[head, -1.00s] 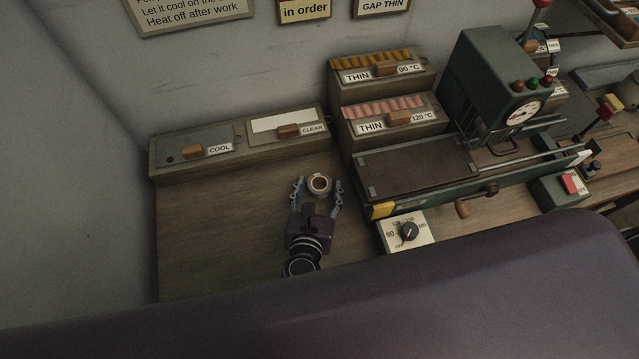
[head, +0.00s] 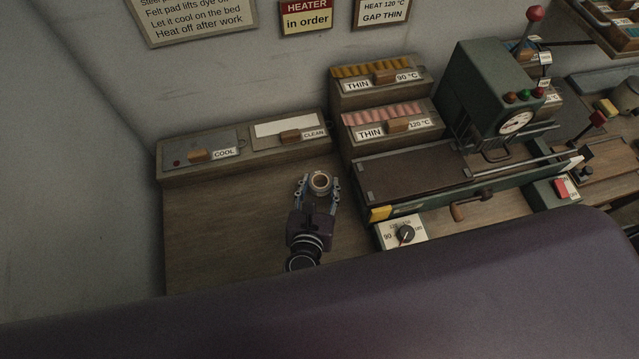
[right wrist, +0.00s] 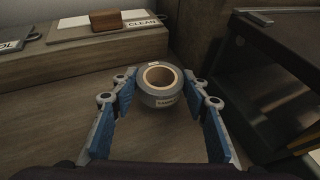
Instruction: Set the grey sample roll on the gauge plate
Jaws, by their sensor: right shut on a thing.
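The grey sample roll (head: 320,184), a tape roll with a tan core, stands on the wooden bench in the head view. My right gripper (head: 320,187) is shut on the roll, one finger on each side. In the right wrist view its blue-padded fingers (right wrist: 160,86) flank the roll. My left gripper is not in view. I cannot pick out the gauge plate with certainty.
A low ledge with COOL (head: 200,153) and CLEAN (head: 291,136) plates runs behind. THIN racks (head: 393,122) and a green press with a long bed (head: 430,172) stand to the right. A dial box (head: 405,234) is near front. The bench left of my gripper (head: 225,235) is clear.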

